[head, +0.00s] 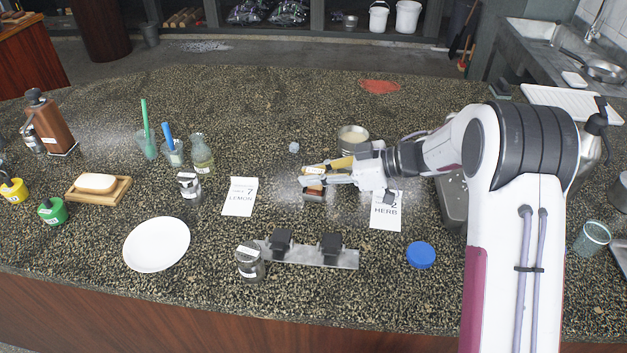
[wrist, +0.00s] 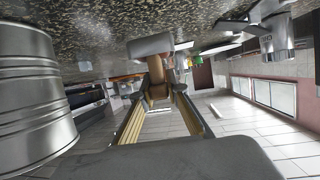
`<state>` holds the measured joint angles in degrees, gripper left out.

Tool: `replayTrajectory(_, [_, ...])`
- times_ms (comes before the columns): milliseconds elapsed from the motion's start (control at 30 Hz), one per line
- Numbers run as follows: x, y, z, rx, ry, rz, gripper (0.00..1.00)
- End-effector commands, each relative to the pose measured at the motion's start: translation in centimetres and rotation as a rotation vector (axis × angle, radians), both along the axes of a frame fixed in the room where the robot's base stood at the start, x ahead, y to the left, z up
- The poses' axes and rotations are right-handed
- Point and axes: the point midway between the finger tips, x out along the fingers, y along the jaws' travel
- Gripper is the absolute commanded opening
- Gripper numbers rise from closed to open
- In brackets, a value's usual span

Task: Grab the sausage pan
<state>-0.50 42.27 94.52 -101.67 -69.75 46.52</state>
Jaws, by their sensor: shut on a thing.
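My gripper (head: 314,176) is over the middle of the counter, between the two white cards. It is shut on a small brown item (wrist: 158,91), which shows between the fingertips in the wrist view with a grey block-like part beyond it. In the head view the fingers cover much of this item; a dark brown part (head: 314,195) shows below them. I cannot tell whether it belongs to a sausage pan. A frying pan (head: 604,70) lies on the sink counter at the far right, well away from my gripper.
A metal tin (head: 353,136) stands just behind my gripper; a large ribbed metal container (wrist: 32,95) fills the wrist view's left. Cards reading LEMON (head: 240,196) and HERB (head: 386,212) flank the gripper. A metal rack (head: 308,254) and blue lid (head: 421,255) lie in front.

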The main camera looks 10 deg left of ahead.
Motion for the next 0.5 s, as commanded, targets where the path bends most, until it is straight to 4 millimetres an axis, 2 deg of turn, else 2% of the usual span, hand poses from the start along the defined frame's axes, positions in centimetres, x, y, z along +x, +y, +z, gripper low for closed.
replayTrajectory(300, [0.0, 0.0, 4.8, 0.001, -0.005, 0.001, 0.0])
replayTrajectory(500, [0.0, 0.0, 7.1, 0.0, -0.004, 0.001, 0.0])
